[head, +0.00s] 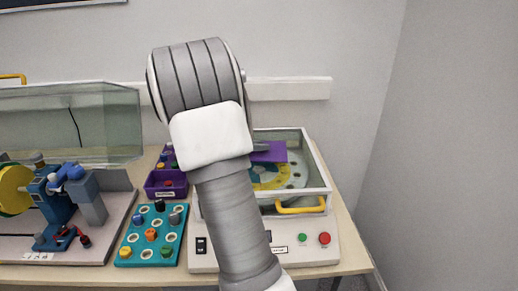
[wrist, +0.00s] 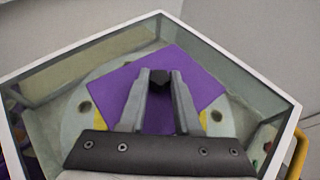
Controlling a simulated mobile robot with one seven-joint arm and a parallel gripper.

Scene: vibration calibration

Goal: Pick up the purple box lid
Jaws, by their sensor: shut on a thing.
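The purple box lid (wrist: 200,78) is a flat purple plate with a small black knob (wrist: 159,79) in its middle. In the wrist view my gripper (wrist: 160,84) is shut on this knob, with one grey finger on each side. In the head view the lid (head: 270,152) shows to the right of my arm, over the glass-walled machine; my arm hides part of it. The purple box (head: 164,188) stands left of the machine, partly hidden by my arm.
The glass-walled machine (head: 328,188) has a round plate with holes and a yellow handle (head: 301,207) in front. A teal tray (head: 130,240) with coloured knobs lies front left. A second machine (head: 60,205) with a clear cover stands at the far left. A wall closes the right.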

